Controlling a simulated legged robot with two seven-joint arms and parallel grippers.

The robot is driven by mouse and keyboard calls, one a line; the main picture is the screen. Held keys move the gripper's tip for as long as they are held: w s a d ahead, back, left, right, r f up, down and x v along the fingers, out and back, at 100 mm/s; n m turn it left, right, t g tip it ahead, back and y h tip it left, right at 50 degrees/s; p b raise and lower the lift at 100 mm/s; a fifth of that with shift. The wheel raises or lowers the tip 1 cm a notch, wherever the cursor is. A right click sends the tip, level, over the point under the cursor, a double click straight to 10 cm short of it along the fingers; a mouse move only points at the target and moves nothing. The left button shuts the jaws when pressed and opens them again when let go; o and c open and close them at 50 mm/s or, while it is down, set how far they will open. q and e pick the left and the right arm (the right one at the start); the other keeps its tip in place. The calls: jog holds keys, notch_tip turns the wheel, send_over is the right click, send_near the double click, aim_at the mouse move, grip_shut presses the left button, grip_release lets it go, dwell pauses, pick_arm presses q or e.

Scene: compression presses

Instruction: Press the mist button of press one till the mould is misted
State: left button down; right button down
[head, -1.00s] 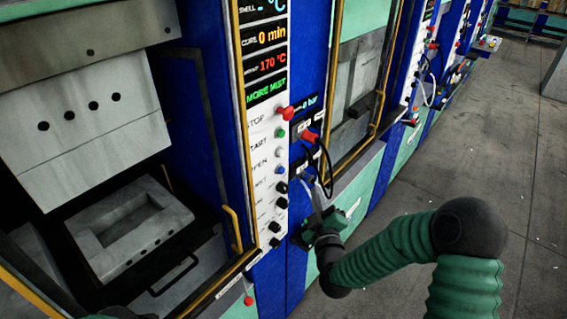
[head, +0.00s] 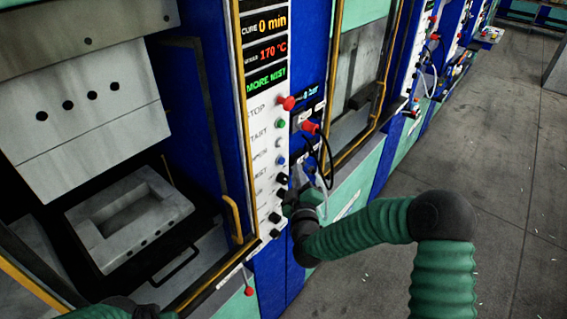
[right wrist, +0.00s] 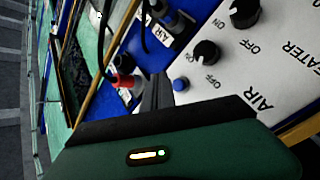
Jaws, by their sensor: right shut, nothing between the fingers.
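Press one stands at the left in the head view, with its grey lower mould (head: 95,222) on a pulled-out tray under the raised upper block (head: 85,110). Its display (head: 267,79) reads "MORE MIST" in green. The white panel below has a red stop button, a green button, a pale one, then the blue mist button (head: 281,160). My right gripper (head: 296,186) is shut and empty, low beside the panel. In the right wrist view its dark fingers (right wrist: 157,88) lie just left of a blue button (right wrist: 180,84); contact cannot be told. My left gripper's fingers are out of sight.
Black knobs (right wrist: 205,52) marked ON and OFF sit close by the fingers. A red connector (head: 310,127) with a black cable hangs right of the panel. A yellow handle (head: 234,218) flanks the press opening. Grey floor (head: 500,240) is open at right.

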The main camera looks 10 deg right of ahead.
jog(key=shift+w+a, duration=0.55)
jog(key=shift+w, duration=0.05)
jog(key=shift+w, duration=0.1)
dwell(1.5)
jog(key=shift+w+a+r, duration=0.1)
jog(key=shift+w+a, duration=0.1)
jog(key=shift+a, duration=0.05)
jog(key=shift+w+a+b, duration=0.3)
jog(key=shift+w+b, duration=0.05)
jog(key=shift+b, duration=0.1)
dwell(0.8)
jog(key=shift+s+d, duration=0.55)
jog(key=shift+s, duration=0.15)
